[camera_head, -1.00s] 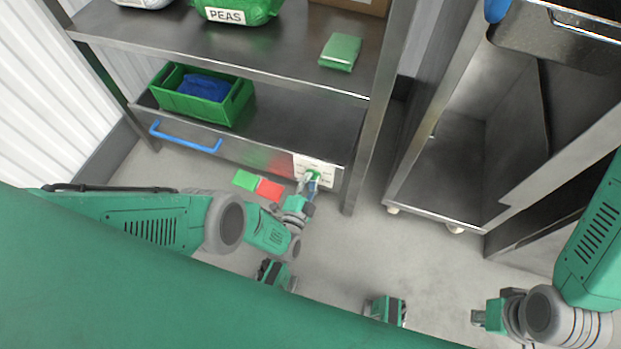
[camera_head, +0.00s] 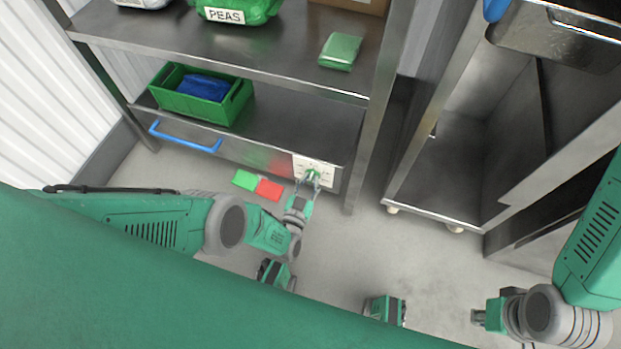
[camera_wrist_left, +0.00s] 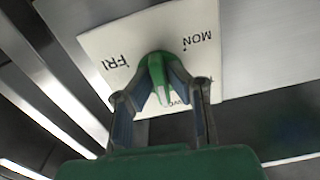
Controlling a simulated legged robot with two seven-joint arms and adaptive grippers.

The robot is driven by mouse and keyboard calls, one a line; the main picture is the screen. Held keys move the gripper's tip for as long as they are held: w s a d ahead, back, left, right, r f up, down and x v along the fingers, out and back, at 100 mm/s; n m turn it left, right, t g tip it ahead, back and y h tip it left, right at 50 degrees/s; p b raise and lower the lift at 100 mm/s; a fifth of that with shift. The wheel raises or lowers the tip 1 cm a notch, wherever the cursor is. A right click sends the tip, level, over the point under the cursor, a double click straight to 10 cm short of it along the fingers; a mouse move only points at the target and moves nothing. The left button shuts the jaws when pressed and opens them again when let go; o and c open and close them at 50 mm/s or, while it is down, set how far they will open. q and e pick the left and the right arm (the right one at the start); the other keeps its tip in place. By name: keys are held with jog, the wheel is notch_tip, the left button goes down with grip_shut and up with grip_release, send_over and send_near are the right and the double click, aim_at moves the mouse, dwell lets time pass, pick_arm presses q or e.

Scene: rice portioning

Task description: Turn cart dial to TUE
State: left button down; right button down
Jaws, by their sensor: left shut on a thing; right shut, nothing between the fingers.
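The cart dial has a green knob (camera_head: 313,174) on a white label plate (camera_head: 302,162) at the right end of the cart's lower front. In the left wrist view the knob (camera_wrist_left: 159,72) sits between the fingers of my left gripper (camera_wrist_left: 163,80), which is shut on it. The plate (camera_wrist_left: 110,43) shows FRI at left and MON at upper right; a lower label is partly hidden by a finger. A pale strip on the knob points down in that view. My left gripper (camera_head: 311,182) reaches the dial from below. My right gripper (camera_head: 479,317) is shut and empty at lower right.
A blue handle (camera_head: 185,137) is left of the dial. A green bin (camera_head: 238,107) with blue contents stands on the lower shelf. Green (camera_head: 244,180) and red (camera_head: 269,190) pieces lie on the floor.

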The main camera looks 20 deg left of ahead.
aim_at(311, 176)
pick_arm(q)
jog(key=n, duration=0.6)
jog(key=shift+s+d+f+n, duration=0.1)
jog(key=shift+s+f+n, duration=0.1)
jog(key=shift+f+n, duration=0.1)
jog(key=n, duration=0.6)
dwell(0.4)
jog(key=c, duration=1.6)
grip_release()
jog(key=shift+w+r, duration=0.1)
jog(key=shift+r, duration=0.05)
jog(key=shift+r, duration=0.1)
jog(key=shift+w+r, duration=0.15)
jog(key=shift+r, duration=4.7)
